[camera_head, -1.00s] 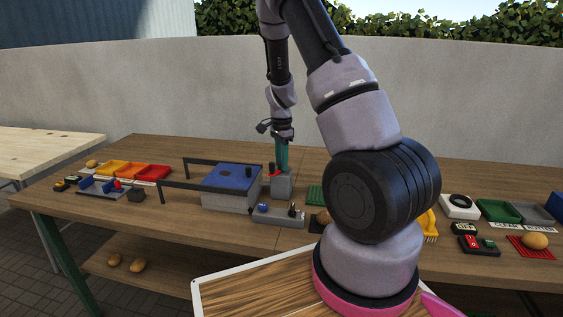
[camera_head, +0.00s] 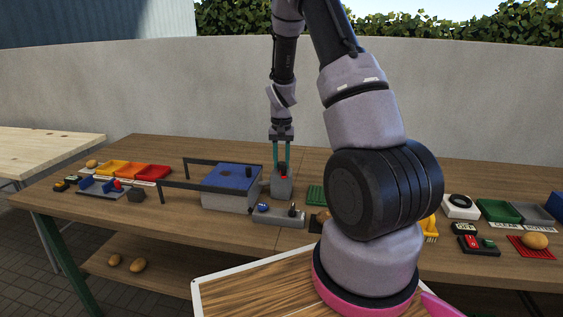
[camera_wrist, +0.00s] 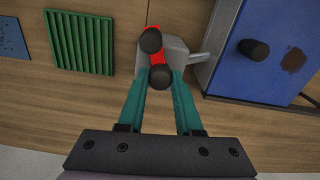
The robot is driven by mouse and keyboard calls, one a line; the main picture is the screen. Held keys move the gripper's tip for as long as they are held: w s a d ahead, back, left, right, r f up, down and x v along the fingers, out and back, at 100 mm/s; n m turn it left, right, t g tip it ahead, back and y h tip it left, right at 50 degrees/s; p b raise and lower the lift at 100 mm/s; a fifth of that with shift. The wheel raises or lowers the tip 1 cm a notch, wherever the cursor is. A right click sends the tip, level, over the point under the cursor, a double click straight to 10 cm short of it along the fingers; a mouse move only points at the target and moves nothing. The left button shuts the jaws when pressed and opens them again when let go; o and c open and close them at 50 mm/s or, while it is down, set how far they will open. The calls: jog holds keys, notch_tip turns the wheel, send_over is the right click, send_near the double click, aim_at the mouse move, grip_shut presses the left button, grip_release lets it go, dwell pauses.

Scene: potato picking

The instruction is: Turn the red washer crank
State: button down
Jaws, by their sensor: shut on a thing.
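The red washer crank (camera_head: 283,172) sits on top of a small grey block (camera_head: 282,188) in the middle of the table. In the wrist view the crank (camera_wrist: 157,57) is a red bar with a dark round knob at each end, above the grey block (camera_wrist: 184,55). My gripper (camera_head: 281,168) reaches down from above with its teal fingers on either side of the crank. In the wrist view my gripper (camera_wrist: 162,82) is shut on the nearer dark knob (camera_wrist: 160,77) of the crank.
A blue-topped grey box (camera_head: 232,180) with a dark knob stands close by, with black rails reaching left. A grey control box (camera_head: 278,215) lies in front of the crank. A green ribbed pad (camera_wrist: 80,42) lies beside the block. Trays stand at both table ends.

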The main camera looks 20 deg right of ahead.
aim_at(281, 162)
jog(key=shift+n, duration=0.8)
jog(key=c, duration=0.6)
grip_release()
jog(key=shift+r, duration=0.1)
notch_tip(281, 162, up, 11)
jog(key=shift+f, duration=0.2)
jog(key=shift+c, duration=0.2)
